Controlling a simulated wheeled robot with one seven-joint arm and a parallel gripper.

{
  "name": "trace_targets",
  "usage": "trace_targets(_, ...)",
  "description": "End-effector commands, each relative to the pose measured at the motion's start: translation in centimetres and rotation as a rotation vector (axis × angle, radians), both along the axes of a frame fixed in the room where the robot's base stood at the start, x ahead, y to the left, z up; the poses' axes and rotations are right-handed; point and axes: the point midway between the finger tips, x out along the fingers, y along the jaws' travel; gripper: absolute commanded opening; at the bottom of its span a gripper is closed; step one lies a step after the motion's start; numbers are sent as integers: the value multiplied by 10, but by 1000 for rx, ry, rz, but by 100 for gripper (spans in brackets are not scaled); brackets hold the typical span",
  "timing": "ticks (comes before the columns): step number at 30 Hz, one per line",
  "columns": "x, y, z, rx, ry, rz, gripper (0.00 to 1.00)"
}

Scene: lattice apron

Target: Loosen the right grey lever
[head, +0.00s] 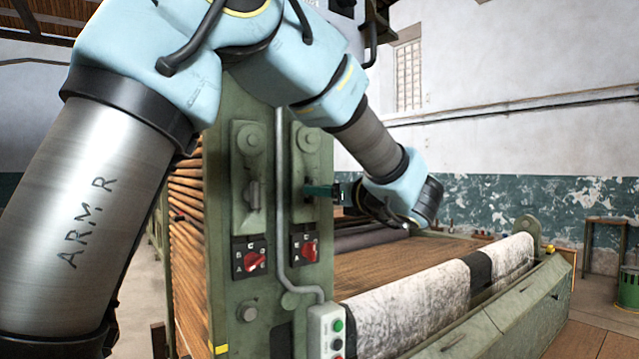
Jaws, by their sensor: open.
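The green machine post (228,215) carries two upright plates side by side. The left grey lever (253,194) stands on the left plate. The right grey lever (307,184) is on the right plate, small and partly covered by my gripper. My gripper (318,191), with dark teal fingers, reaches in from the right, level with this lever. It is open, with its fingertips at or very close to the lever. I cannot tell whether they touch it or stand on both sides of it.
Red rotary switches, left (254,261) and right (309,251), sit below the levers. A grey conduit (281,200) runs between the plates to a push-button box (326,330). The machine's bed (385,275) and a cloth-covered roller (410,310) extend to the right.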

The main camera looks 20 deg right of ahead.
Motion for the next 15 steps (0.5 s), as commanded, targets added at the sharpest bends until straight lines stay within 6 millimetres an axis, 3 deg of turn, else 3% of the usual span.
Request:
trace_targets(4,10,2,0,0,1,1,46)
trace_targets(13,12,3,-1,-1,1,0,46)
trace_targets(15,12,3,-1,-1,1,0,40)
